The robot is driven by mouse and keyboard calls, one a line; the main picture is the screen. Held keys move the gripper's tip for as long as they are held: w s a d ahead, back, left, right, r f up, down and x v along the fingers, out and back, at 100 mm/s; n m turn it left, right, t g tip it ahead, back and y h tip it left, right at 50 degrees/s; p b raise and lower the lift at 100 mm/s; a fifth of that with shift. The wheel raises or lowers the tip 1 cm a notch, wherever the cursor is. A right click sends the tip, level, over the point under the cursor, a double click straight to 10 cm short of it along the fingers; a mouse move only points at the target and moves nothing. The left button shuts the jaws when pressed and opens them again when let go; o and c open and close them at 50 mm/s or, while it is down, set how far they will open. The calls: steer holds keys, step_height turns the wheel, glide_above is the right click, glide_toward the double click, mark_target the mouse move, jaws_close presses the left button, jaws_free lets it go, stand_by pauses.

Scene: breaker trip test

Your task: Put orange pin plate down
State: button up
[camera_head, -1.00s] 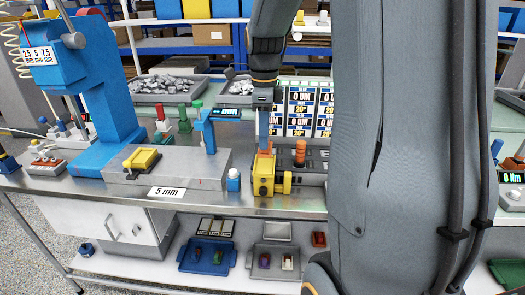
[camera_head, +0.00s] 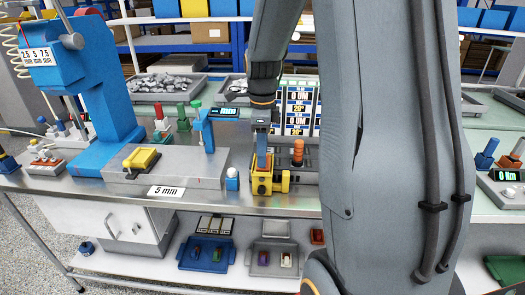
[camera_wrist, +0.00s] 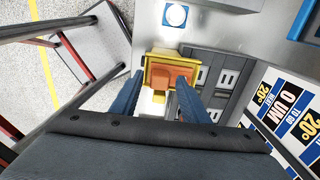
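My gripper (camera_wrist: 161,84) points down at the bench's front edge, and its blue fingers show in the head view (camera_head: 262,160). In the wrist view the orange pin plate (camera_wrist: 163,80) lies between the two fingers, which are shut on its sides. A yellow fixture (camera_wrist: 161,58) is around and under the plate. In the head view this yellow fixture (camera_head: 263,184) stands at the front of the bench. The plate's underside and its exact contact with the fixture are hidden.
An orange cylinder (camera_head: 298,152) stands close to the right of the fixture. A blue press (camera_head: 104,110) stands at the left. Sign panels (camera_head: 300,112) rise behind.

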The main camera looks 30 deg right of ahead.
step_height(320, 180, up, 12)
steer(key=b, duration=0.3)
steer(key=s+a+f+n, duration=0.6)
steer(key=f+n, duration=0.3)
steer(key=n, duration=0.3)
steer(key=s+a+f+n+t, duration=0.1)
steer(key=s+a+f+n, duration=0.6)
steer(key=n, duration=0.5)
step_height(320, 180, down, 2)
steer(key=shift+s+a+n, duration=0.25)
steer(key=shift+a+n, duration=0.15)
steer(key=shift+a, duration=0.05)
steer(key=shift+c, duration=0.3)
stand_by(0.6)
